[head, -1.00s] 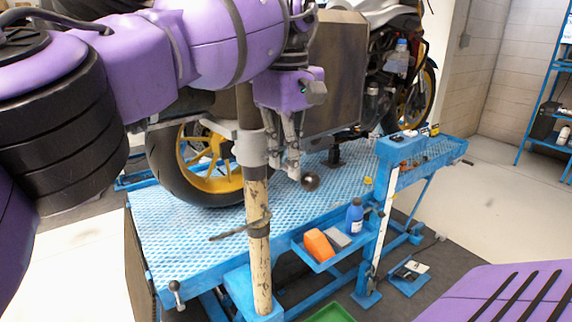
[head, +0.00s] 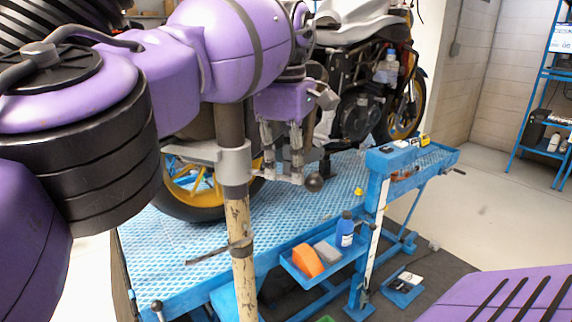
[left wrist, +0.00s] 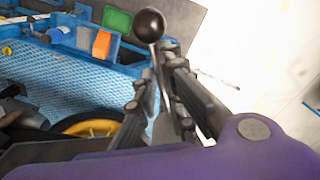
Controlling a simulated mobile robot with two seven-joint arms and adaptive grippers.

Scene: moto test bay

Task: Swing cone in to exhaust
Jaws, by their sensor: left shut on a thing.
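A wooden post (head: 243,270) stands in front of the lift, with a grey collar (head: 235,165) and a grey bar on it. A lever with a dark ball knob (head: 314,183) shows right of the collar. My left gripper (head: 284,178) is shut on this lever; the knob sticks out past the fingers. In the left wrist view the knob (left wrist: 149,25) stands beyond the fingertips. A brownish surface (head: 198,122) behind my arm may be part of the cone; most of it is hidden. The motorcycle (head: 365,95) stands on the lift; its exhaust cannot be made out. My right gripper is out of view.
The blue lift table (head: 320,205) has a side tray (head: 322,262) with an orange block (head: 308,261) and a blue bottle (head: 345,229). A raised blue tool tray (head: 410,160) stands at the right. A blue shelf (head: 545,110) is far right, with clear floor before it.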

